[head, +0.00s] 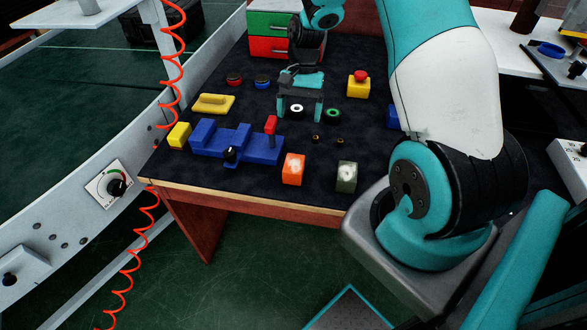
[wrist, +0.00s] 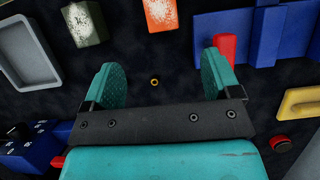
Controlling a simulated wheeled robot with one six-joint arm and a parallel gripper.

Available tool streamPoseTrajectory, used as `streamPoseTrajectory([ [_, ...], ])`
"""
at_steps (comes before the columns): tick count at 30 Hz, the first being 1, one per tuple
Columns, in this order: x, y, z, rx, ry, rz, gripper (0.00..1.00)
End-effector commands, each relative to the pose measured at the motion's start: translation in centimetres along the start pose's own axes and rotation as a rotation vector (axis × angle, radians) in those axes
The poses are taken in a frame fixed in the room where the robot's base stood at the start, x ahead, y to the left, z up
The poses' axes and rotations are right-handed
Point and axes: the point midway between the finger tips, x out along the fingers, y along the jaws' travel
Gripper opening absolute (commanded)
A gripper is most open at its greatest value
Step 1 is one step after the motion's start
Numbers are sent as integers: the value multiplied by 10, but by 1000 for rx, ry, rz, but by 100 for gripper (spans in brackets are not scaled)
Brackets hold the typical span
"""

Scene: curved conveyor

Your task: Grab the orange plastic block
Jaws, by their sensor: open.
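The orange plastic block (head: 293,169) stands on the dark table top near its front edge, with a pale worn patch on its face. In the wrist view the orange block (wrist: 161,14) is at the top edge, partly cut off, ahead of the fingers and apart from them. My gripper (head: 300,112) hangs above the table, farther back than the block, with its fingers pointing down. In the wrist view my gripper (wrist: 160,80) has its two teal fingers wide apart with nothing held between them.
A green-grey block (head: 347,176) stands right of the orange one. A blue fixture (head: 235,142) with a red upright piece (head: 271,125) lies to the left. Small rings (head: 316,139) lie behind. A yellow box with a red button (head: 358,85) stands at back right.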

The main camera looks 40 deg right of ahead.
Motion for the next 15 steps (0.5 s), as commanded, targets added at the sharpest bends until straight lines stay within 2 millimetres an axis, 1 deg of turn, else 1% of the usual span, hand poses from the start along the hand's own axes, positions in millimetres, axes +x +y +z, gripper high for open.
streamPoseTrajectory([
  [1, 11, 0, 2, -1, -6, 4, 83],
  [9, 72, 0, 4, -5, -6, 5, 83],
  [12, 90, 0, 4, -6, -5, 4, 83],
  [15, 102, -1, 3, -7, -3, 3, 83],
])
